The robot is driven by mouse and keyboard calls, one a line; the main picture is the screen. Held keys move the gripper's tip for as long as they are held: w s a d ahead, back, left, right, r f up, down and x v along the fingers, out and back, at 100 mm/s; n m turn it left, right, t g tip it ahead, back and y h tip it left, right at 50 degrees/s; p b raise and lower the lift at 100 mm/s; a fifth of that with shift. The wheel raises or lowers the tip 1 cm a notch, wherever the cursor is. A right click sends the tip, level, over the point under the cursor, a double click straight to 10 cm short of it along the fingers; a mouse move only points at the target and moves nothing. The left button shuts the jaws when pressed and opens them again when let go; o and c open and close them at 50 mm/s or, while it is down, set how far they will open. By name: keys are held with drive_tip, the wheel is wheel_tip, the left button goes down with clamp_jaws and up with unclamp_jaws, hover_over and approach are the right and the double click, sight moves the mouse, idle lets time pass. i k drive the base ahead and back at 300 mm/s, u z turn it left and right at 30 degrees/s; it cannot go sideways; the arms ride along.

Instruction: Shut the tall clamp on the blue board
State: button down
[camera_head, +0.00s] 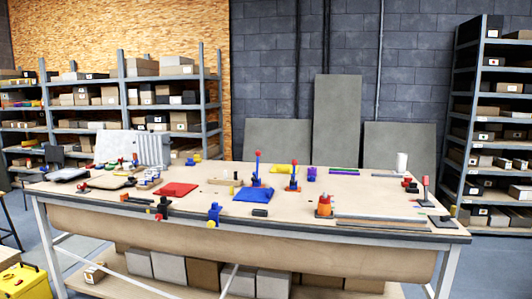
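A blue board (254,195) lies flat near the middle of the worktable. A tall clamp (257,167) with a blue upright handle and a red tip stands at the back edge of the blue board. Its lower parts are too small to tell apart, and whether it bears on the board is not clear. A second, similar upright clamp (294,175) with an orange base stands just right of the board, apart from it. My gripper is not in view.
The long worktable (340,180) also bears a red board (178,189), a dark block (260,212), an orange cone-like piece (324,205) and a white roll (401,163). Blue and dark clamps sit on its front edge. Stocked shelves stand left and right; a yellow case (22,283) is on the floor.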

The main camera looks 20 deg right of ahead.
sight(258, 153)
drive_tip(key=u, duration=0.05)
drive_tip(key=i, duration=1)
drive_tip(key=u, duration=0.35)
